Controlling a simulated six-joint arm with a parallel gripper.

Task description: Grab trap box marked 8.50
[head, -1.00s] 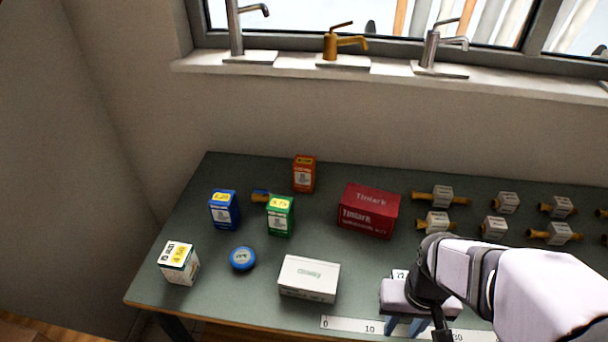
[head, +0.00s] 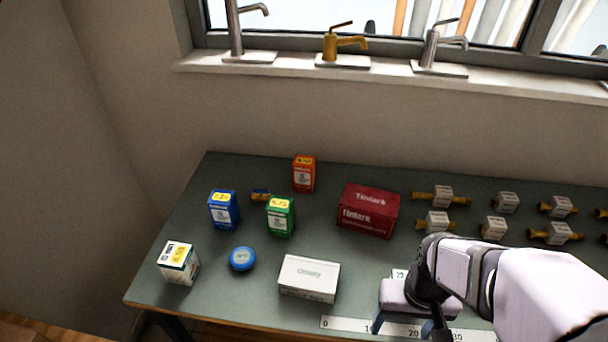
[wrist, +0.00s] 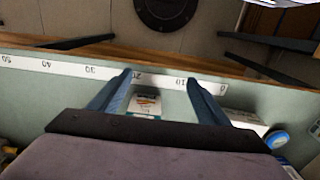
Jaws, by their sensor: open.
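Several small boxes with yellow price labels stand on the left of the bench: a blue box (head: 223,211), a green box (head: 280,218), an orange box (head: 304,174) and a white box (head: 179,264). Their label figures are too small to read surely, so I cannot tell which is marked 8.50. My gripper (head: 405,325) is at the bench's front edge, right of these boxes. Its two blue fingers stand apart with nothing held between them in the wrist view (wrist: 160,80).
A white carton (head: 309,279) lies between my gripper and the priced boxes. A blue round roll (head: 242,259) and a red carton (head: 369,211) are nearby. A white ruler (head: 345,324) runs along the front edge. Brass fittings with tags (head: 440,196) fill the right.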

